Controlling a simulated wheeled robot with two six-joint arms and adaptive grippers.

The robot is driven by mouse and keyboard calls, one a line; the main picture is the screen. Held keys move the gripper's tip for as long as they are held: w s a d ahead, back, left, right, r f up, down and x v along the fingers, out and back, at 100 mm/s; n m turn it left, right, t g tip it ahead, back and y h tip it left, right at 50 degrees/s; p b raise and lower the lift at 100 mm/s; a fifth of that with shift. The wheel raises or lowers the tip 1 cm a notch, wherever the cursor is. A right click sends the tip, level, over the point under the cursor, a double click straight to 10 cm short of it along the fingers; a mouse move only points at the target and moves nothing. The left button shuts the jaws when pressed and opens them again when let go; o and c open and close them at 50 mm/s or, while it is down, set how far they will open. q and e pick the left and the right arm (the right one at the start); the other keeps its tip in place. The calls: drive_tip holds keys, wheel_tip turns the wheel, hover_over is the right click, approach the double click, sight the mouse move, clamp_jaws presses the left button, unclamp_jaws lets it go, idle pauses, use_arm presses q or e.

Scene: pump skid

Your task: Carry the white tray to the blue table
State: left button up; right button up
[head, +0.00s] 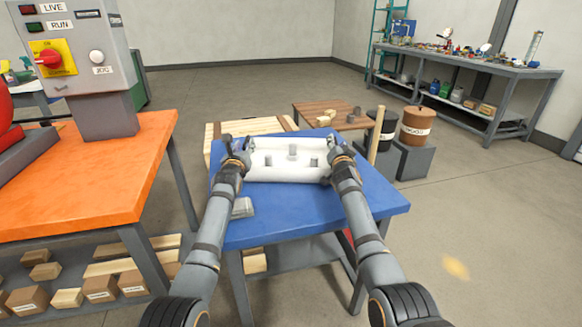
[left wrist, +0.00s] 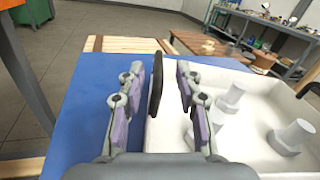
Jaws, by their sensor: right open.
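The white tray (head: 285,175) is over the blue table (head: 270,215) and appears to rest level on its top. Grey bolt-like parts (left wrist: 292,137) stand upright in it. My left gripper (head: 238,152) is at the tray's left end. In the left wrist view its fingers (left wrist: 158,115) are apart, one on each side of a dark upright handle (left wrist: 157,85) at the tray's end, with gaps showing. My right gripper (head: 338,150) is open at the tray's right end; its fingertips are small, and contact with the tray cannot be made out.
A grey block (head: 242,208) lies on the blue table near its left edge. An orange table (head: 90,185) with a control box (head: 90,75) stands at the left. Behind are a wooden table (head: 305,108) and barrels (head: 417,125). Floor at the right is clear.

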use_arm(q)
drive_tip(key=s, duration=0.6)
drive_tip(key=shift+s+a, duration=0.1)
drive_tip(key=shift+s, duration=0.1)
use_arm(e)
drive_tip(key=s, duration=1.2)
drive_tip(key=shift+a, duration=0.35)
